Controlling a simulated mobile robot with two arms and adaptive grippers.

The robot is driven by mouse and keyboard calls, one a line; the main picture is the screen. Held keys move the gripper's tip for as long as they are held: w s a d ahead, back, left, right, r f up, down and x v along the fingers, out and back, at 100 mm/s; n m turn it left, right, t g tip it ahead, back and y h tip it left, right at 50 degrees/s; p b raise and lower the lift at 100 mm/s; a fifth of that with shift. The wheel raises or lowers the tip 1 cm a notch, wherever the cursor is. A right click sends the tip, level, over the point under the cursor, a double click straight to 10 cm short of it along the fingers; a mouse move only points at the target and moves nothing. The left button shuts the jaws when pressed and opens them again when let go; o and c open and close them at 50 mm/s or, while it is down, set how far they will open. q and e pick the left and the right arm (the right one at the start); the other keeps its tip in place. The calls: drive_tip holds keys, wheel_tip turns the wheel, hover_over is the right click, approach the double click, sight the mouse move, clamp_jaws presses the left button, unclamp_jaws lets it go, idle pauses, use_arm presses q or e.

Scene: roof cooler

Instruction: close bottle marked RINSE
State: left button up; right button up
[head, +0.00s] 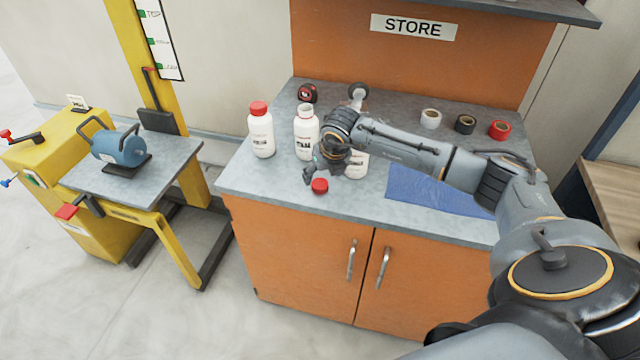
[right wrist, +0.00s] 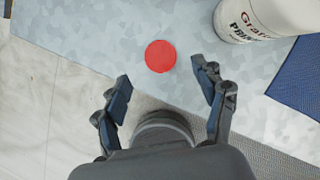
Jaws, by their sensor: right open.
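A loose red cap (head: 320,186) lies on the grey counter near its front edge. In the right wrist view the red cap (right wrist: 160,56) is just beyond and between the fingertips, untouched. My right gripper (head: 318,168) is open and empty, pointing down above the cap; it also shows in the right wrist view (right wrist: 163,80). A white bottle (head: 306,135) with no cap stands upright behind the gripper. A white bottle with a red cap (head: 261,132) stands to its left. Another white bottle (head: 357,164) is partly hidden by my arm. I cannot read RINSE on any label.
The counter (head: 240,180) has a blue mat (head: 425,190) at right, tape rolls (head: 465,124) and a red-black tape measure (head: 307,93) at the back. The bottle in the right wrist view (right wrist: 262,18) stands close right of the fingers. Counter left of the cap is clear.

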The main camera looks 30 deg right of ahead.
sight(321, 184)
drive_tip(key=shift+f, duration=0.1)
drive_tip(key=p+x, duration=0.2)
drive_tip(key=x, duration=0.2)
drive_tip(key=shift+f, duration=0.1)
drive_tip(key=shift+w+f, duration=0.15)
drive_tip(key=shift+f, duration=0.25)
drive_tip(key=shift+d, duration=0.1)
drive_tip(key=c, duration=0.8)
